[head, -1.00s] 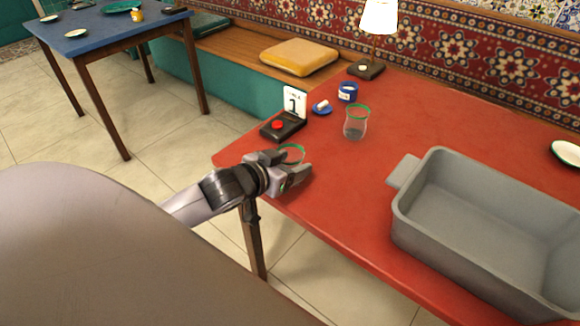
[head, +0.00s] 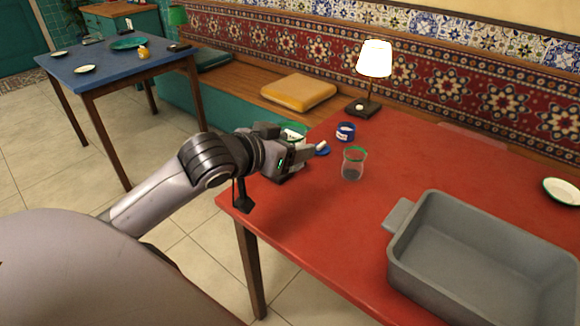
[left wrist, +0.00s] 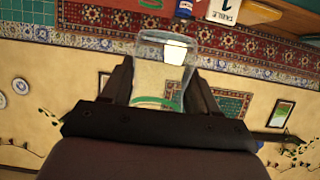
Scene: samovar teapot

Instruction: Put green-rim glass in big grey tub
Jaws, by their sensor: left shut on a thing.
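My left gripper (head: 293,143) is shut on a clear green-rim glass (head: 294,129), held above the left edge of the red table. The gripper partly hides this glass in the head view. In the left wrist view the glass (left wrist: 163,66) sits between the two fingers (left wrist: 160,88), its green rim towards the palm. A second green-rim glass (head: 353,164) stands upright on the red table, right of the gripper. The big grey tub (head: 412,245) stands at the table's right front and looks empty. My right gripper is out of view.
On the red table (head: 300,220) are a blue tin (head: 345,132), a lit lamp (head: 374,60) and a white green-rimmed dish (head: 562,191). A small blue dish (head: 322,150) lies near the gripper. Bare tabletop lies between the standing glass and the tub.

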